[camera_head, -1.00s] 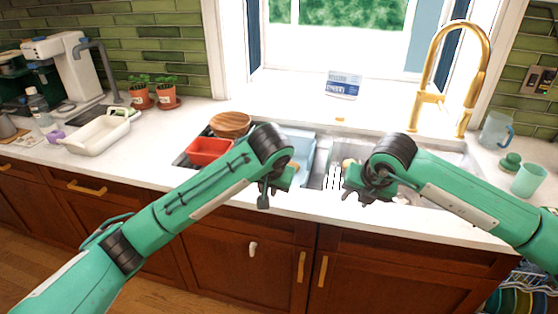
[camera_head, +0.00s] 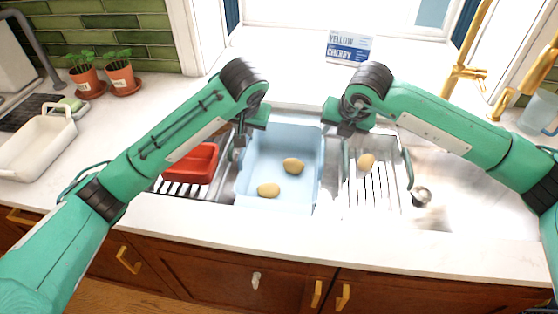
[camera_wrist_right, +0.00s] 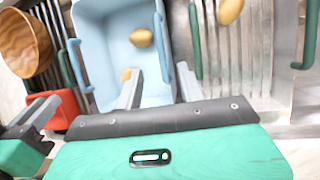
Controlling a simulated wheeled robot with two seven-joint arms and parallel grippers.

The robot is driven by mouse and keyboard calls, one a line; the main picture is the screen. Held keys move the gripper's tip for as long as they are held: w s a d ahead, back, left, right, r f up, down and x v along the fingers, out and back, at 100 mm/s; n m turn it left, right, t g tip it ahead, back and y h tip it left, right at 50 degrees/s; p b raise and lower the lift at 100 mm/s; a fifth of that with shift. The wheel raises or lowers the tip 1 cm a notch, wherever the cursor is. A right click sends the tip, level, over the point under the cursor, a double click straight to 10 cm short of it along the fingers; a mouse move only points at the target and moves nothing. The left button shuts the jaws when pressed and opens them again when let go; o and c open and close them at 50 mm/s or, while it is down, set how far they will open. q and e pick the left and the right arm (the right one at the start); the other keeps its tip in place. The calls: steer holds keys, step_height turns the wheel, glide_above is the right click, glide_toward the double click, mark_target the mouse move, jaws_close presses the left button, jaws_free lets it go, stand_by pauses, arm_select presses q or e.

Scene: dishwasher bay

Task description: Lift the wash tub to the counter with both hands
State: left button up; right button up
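The wash tub (camera_head: 258,150) is light blue and sits in the sink, with two potatoes (camera_head: 293,165) on its floor. It also shows in the right wrist view (camera_wrist_right: 105,35), with light blue handles on its sides. My right gripper (camera_wrist_right: 160,82) is open and empty, fingers apart near the tub's right rim and handle; in the head view its fingers are mostly hidden. My left gripper (camera_head: 237,146) is beside the tub's left rim, its fingers partly hidden by the wrist. In the right wrist view the left fingers (camera_wrist_right: 37,110) look apart and empty.
A red container (camera_head: 192,163) stands left of the tub. A wire rack with green handles (camera_head: 409,170) holds a potato (camera_head: 366,161) at right. A wooden bowl (camera_wrist_right: 24,44) is near the left gripper. A white dish (camera_head: 38,145) stands on the left counter; the front counter strip is clear.

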mark_target(323, 150)
arm_select(q)
steer(key=shift+s+r, duration=0.1)
steer(key=shift+s, duration=0.05)
arm_select(e)
steer(key=shift+s, duration=0.15)
